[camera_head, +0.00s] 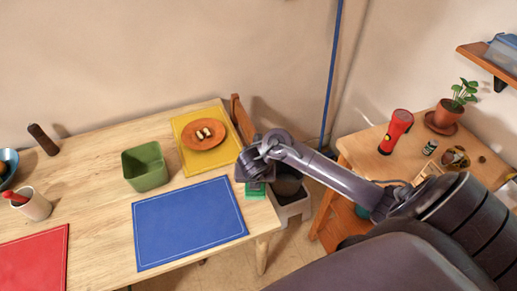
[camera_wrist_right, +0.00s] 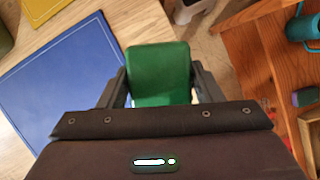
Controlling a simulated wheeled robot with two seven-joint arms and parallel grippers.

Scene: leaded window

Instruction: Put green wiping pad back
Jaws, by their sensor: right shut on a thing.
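A green wiping pad (camera_wrist_right: 159,68) is between the two fingers of my right gripper (camera_wrist_right: 160,88), which is shut on it. In the head view a small part of the green pad (camera_head: 256,191) shows below my right gripper (camera_head: 253,180), at the right end of the wooden table (camera_head: 108,215). The gripper hides the rest of it there. I cannot tell whether the pad touches the table top. My left gripper is not in view.
A blue mat (camera_head: 190,222) lies left of the gripper, with a green square container (camera_head: 144,167) behind it. An orange plate (camera_head: 203,135) sits on a yellow mat (camera_head: 184,159). A wooden side table (camera_head: 376,162) with a red flashlight (camera_head: 397,131) stands right, across a floor gap.

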